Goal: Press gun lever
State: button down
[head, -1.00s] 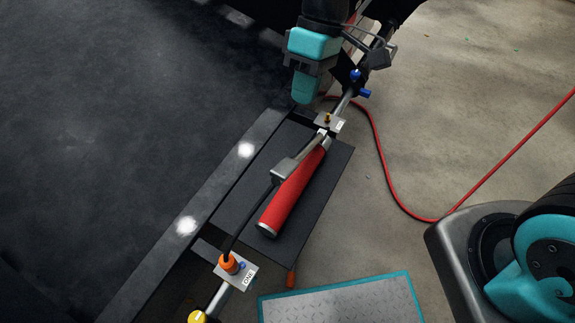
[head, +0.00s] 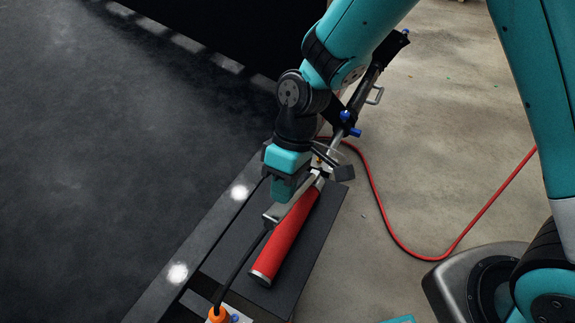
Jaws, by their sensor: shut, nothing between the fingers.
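The gun lies on a dark flat plate (head: 318,238). Its red handle (head: 286,240) runs from lower left to upper right, and its grey metal lever (head: 275,214) lies along the upper left side of the handle. My gripper (head: 283,194) is shut and points down over the lever's upper part. Its teal fingers hide part of the lever. I cannot tell whether the fingertips touch it. The gun's front end is partly hidden behind my wrist.
A red hose (head: 385,222) lies on the concrete floor to the right. A metal pipe with blue knobs (head: 349,117) stands behind the gripper. A dark ledge (head: 205,235) borders the plate on the left.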

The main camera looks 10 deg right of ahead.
jog(key=shift+x, duration=1.2)
jog(key=f+b, duration=0.1)
jog(key=f, duration=0.1)
jog(key=s+a+f+t+h+b, duration=0.1)
jog(key=f, duration=0.2)
jog(key=s+a+f+t+h+b, duration=0.1)
jog(key=f, duration=0.1)
jog(key=shift+s+f, duration=0.25)
jog(key=shift+s+a+f+b, duration=0.1)
jog(key=shift+s+f+b, duration=0.2)
jog(key=shift+f, duration=0.15)
jog(key=shift+t, duration=0.3)
jog(key=r+p, duration=0.2)
jog(key=r, duration=0.2)
jog(key=r+p, duration=0.2)
jog(key=r, duration=0.3)
jog(key=w+r+p, duration=0.1)
jog(key=r+p, duration=0.1)
jog(key=r, duration=0.3)
jog(key=shift+d, duration=0.25)
jog(key=shift+w+r, duration=0.1)
jog(key=shift+r, duration=0.35)
